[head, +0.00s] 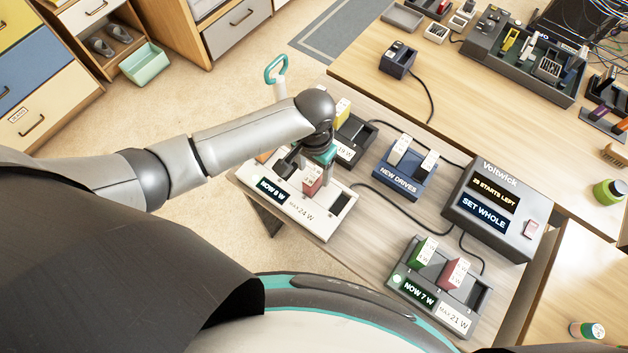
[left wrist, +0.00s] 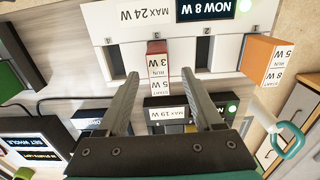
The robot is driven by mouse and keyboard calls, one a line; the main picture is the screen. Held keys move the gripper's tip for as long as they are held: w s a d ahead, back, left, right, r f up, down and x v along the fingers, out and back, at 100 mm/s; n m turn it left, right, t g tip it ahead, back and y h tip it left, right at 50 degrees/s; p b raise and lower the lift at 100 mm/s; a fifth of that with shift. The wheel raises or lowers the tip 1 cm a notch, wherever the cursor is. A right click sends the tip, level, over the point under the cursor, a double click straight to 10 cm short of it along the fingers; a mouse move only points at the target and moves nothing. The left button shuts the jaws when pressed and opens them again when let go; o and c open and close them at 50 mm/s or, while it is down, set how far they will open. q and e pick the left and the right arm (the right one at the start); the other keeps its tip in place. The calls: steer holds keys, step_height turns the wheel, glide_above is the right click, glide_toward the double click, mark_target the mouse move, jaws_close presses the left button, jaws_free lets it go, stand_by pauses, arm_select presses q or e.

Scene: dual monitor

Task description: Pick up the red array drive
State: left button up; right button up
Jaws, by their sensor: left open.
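A red drive (head: 312,181) stands upright in a slot of the white array unit (head: 338,222), whose display reads NOW 8 W. In the left wrist view the red drive (left wrist: 157,47) has a white label reading RUN 3 W, START 5 W. My left gripper (head: 304,166) is open above the white unit, close to the red drive. In the wrist view its two fingers (left wrist: 160,82) are apart, with the drive's label showing between and beyond their tips; I cannot tell whether they touch it. My right gripper is not in view.
An orange drive (left wrist: 266,62) stands in the same white unit. A dark unit (head: 358,128), the blue NEW DRIVES holder (head: 405,186), the Voltwick box (head: 512,240) and a grey unit with green and pinkish-red drives (head: 452,273) stand nearby. Cables run between them.

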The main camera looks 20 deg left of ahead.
mark_target(314, 175)
arm_select(q)
step_height(314, 175, down, 4)
steer(key=shift+s+r+b, duration=0.1)
steer(key=shift+r+b, duration=0.05)
steer(key=shift+b, duration=0.3)
jaws_close()
